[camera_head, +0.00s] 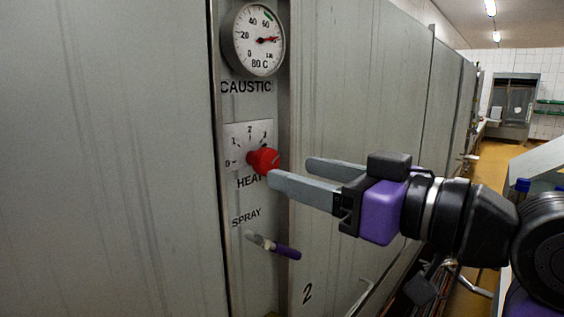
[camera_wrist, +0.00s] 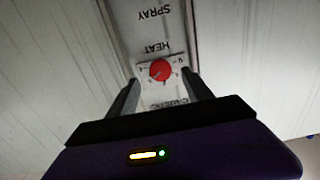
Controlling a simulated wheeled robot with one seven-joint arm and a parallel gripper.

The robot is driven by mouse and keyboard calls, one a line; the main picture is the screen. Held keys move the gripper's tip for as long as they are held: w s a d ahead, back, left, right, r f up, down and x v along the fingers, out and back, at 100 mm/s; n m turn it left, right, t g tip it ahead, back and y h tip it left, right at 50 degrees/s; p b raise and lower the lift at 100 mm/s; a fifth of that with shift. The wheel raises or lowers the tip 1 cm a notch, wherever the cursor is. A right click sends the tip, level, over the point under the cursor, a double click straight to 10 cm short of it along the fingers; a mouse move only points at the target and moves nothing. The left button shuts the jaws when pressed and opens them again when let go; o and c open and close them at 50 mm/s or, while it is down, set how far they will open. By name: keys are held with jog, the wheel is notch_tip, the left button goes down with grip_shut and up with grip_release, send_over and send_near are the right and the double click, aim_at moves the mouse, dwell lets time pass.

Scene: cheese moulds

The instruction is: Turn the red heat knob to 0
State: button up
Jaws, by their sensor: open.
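The red heat knob (camera_head: 263,160) sits on a pale dial plate (camera_head: 238,136) marked 0 to 3, above the word HEAT. Where the knob points is too small to tell surely. My gripper (camera_head: 288,173) is open and empty, its two grey fingers reaching left toward the knob. The fingertips look just short of the knob and apart from it. In the wrist view the knob (camera_wrist: 160,70) shows upside down, ahead of and between the spread fingers (camera_wrist: 160,95).
A round gauge (camera_head: 259,40) marked CAUSTIC is above the dial. A spray lever (camera_head: 275,247) with a purple grip sticks out below. Flat grey panels (camera_head: 110,160) flank the narrow control strip. An aisle with a yellow floor (camera_head: 495,165) runs back at right.

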aim_at(271, 165)
jog(key=p+x, duration=0.1)
jog(key=x, duration=0.4)
jog(key=shift+d, duration=0.1)
grip_shut()
